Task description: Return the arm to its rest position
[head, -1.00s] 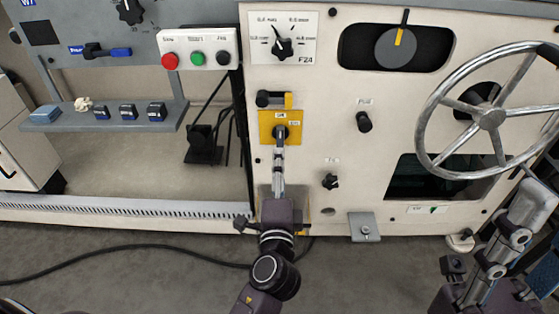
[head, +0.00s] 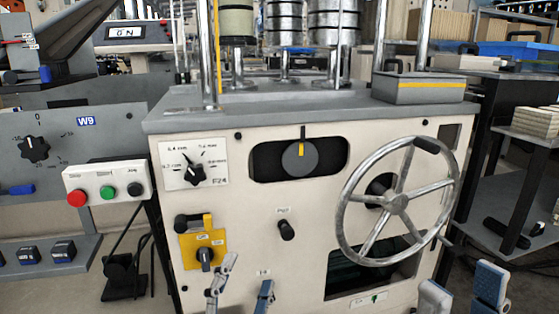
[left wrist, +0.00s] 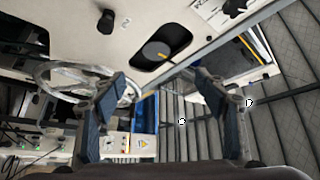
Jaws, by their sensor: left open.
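My left gripper (head: 244,280) shows at the bottom of the head view, fingers apart, in front of the cream machine panel (head: 250,240) and just right of the yellow switch plate (head: 188,249). Most of both arms is below the picture.
A large metal handwheel (head: 398,204) stands out from the panel at right, above my right gripper. A black knob (head: 286,230) juts out above my left gripper. A red, green and black button box (head: 107,180) is at left.

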